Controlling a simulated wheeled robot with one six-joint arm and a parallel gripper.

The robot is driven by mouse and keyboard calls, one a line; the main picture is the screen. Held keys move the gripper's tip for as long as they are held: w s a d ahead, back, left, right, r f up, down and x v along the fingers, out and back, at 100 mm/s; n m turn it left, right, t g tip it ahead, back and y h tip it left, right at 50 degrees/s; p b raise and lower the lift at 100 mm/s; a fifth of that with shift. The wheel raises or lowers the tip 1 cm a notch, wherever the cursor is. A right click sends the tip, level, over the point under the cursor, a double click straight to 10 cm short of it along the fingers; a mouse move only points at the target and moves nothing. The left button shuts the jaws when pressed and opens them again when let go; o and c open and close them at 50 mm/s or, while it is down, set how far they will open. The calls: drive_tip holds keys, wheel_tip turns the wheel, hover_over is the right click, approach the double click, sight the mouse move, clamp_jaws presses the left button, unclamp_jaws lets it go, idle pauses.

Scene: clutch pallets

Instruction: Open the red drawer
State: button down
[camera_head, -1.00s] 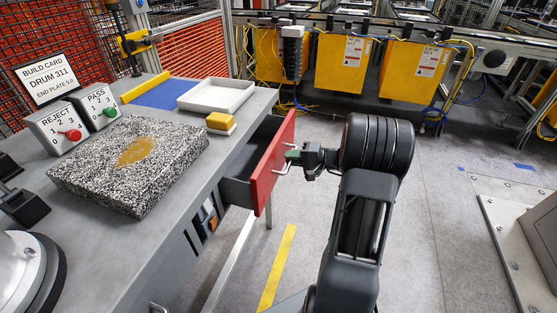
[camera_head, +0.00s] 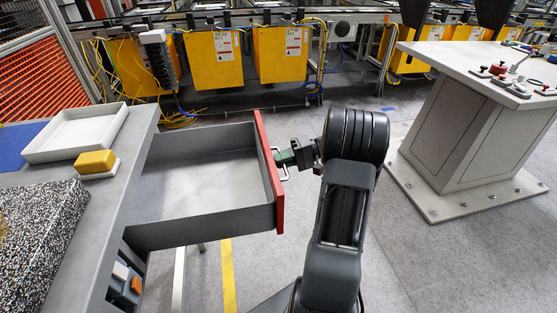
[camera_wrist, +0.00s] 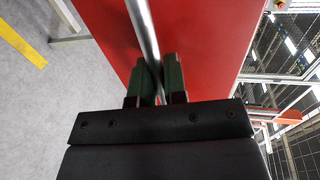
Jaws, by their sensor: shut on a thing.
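The red drawer (camera_head: 268,172) is pulled far out of the grey workbench (camera_head: 140,165) in the head view. Its grey inside is visible and looks empty. Its metal handle (camera_head: 281,165) is on the red front, facing right. My gripper (camera_head: 284,160) is shut on this handle, with its green-tipped fingers around the bar. In the wrist view, the handle bar (camera_wrist: 143,30) runs between the two green fingers (camera_wrist: 158,78), against the red drawer front (camera_wrist: 205,45).
A white tray (camera_head: 75,150) and a yellow block on a white base (camera_head: 97,163) sit on the bench top beside a speckled slab (camera_head: 35,235). A grey pedestal (camera_head: 470,130) stands on the right.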

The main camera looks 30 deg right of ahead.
drive_tip(key=shift+d+r, duration=0.1)
drive_tip(key=shift+d, duration=0.15)
drive_tip(key=c, duration=1.2)
unclamp_jaws()
drive_tip(key=p+v, duration=0.2)
drive_tip(key=v, duration=1.2)
drive_tip(key=shift+a, duration=0.1)
